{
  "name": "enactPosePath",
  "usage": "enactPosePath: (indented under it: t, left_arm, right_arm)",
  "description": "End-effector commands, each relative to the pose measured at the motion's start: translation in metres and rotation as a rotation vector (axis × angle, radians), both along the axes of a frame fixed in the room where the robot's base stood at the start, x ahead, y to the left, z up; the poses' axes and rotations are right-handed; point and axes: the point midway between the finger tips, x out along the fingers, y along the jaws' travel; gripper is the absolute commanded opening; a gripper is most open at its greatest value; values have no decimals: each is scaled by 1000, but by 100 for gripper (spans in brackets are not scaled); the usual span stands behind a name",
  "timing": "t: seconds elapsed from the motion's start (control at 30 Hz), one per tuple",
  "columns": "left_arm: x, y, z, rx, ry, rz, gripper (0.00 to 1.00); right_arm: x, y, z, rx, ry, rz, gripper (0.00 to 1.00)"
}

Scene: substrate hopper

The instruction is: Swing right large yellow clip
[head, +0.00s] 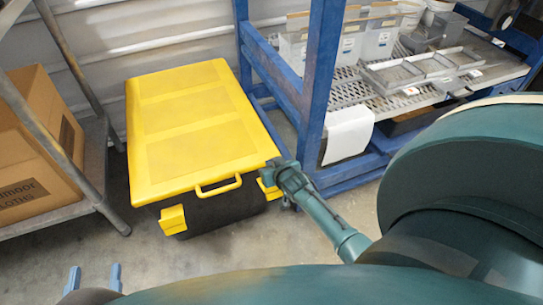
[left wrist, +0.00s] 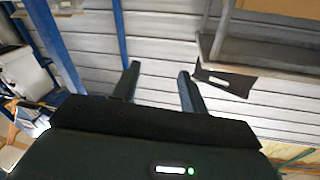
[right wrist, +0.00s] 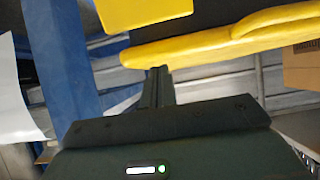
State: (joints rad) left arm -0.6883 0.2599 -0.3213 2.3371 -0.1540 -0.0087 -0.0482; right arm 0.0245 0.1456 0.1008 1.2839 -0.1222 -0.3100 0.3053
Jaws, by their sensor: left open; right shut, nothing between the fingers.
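The box has a black body (head: 225,210) and a large yellow lid (head: 190,120) with a yellow handle (head: 218,186) at its front. The right large yellow clip (head: 268,189) is at the front right corner, partly hidden by my right gripper (head: 272,170). That gripper is shut and empty, with its tips by the lid's corner; I cannot tell whether they touch. In the right wrist view a yellow piece, apparently the clip (right wrist: 145,12), is above the shut fingers (right wrist: 158,72). A left yellow clip (head: 172,219) sticks outward. My left gripper (head: 95,278) is open and empty, low at the left.
A blue-framed rack (head: 310,90) with a perforated shelf, trays and bins stands right of the box. A grey metal shelf (head: 97,150) with a cardboard box (head: 38,135) stands at the left. Bare floor (head: 150,255) lies in front of the box.

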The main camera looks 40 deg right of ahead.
Motion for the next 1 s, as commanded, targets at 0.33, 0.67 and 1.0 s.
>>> enactPosePath:
  t: [0.33,0.67,1.0]
  left_arm:
    - [0,0,-5,0,1,0,43]
    - [-2,-4,4,-7,-57,-20,43]
    - [-3,11,7,17,249,49,43]
  right_arm:
    - [8,-2,-3,0,1,0,0]
    - [8,-2,-3,0,0,0,0]
    - [-5,0,37,3,7,0,0]
